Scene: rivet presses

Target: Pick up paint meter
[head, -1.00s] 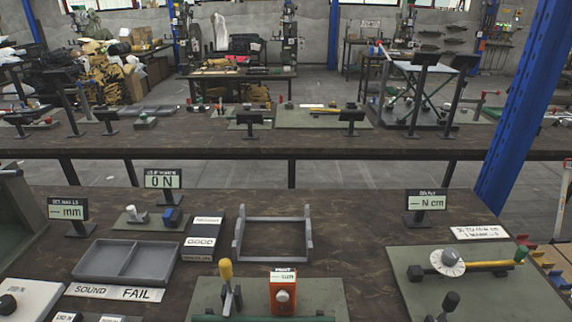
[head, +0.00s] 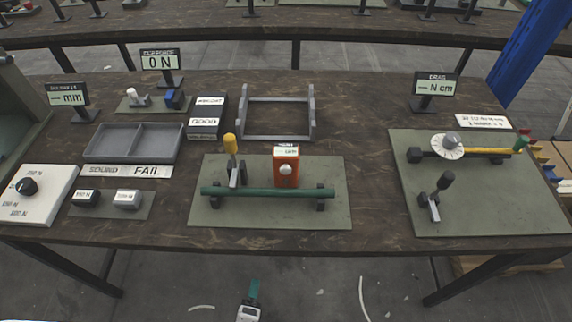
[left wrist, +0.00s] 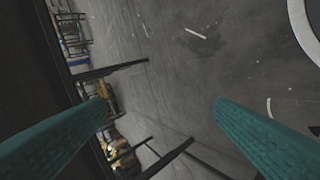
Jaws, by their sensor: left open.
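The paint meter (head: 286,168) is an orange block with a small display on top and a pale round knob on its front. It stands upright on a green-grey board (head: 330,215) at the middle of the near table, behind a green horizontal bar (head: 268,192). My left gripper (left wrist: 160,105) is open in the left wrist view, its two green fingers apart with only floor between them. In the head view a gripper with a green finger, which seems to be the left one (head: 253,289), is low in front of the table edge, well short of the meter. My right gripper is not seen.
A yellow-handled clamp (head: 231,155) stands just left of the meter. A grey open frame (head: 275,137) lies behind it. A grey two-part tray (head: 118,157) is to the left, and a board with a dial (head: 446,146) is to the right. Bare tabletop separates these boards.

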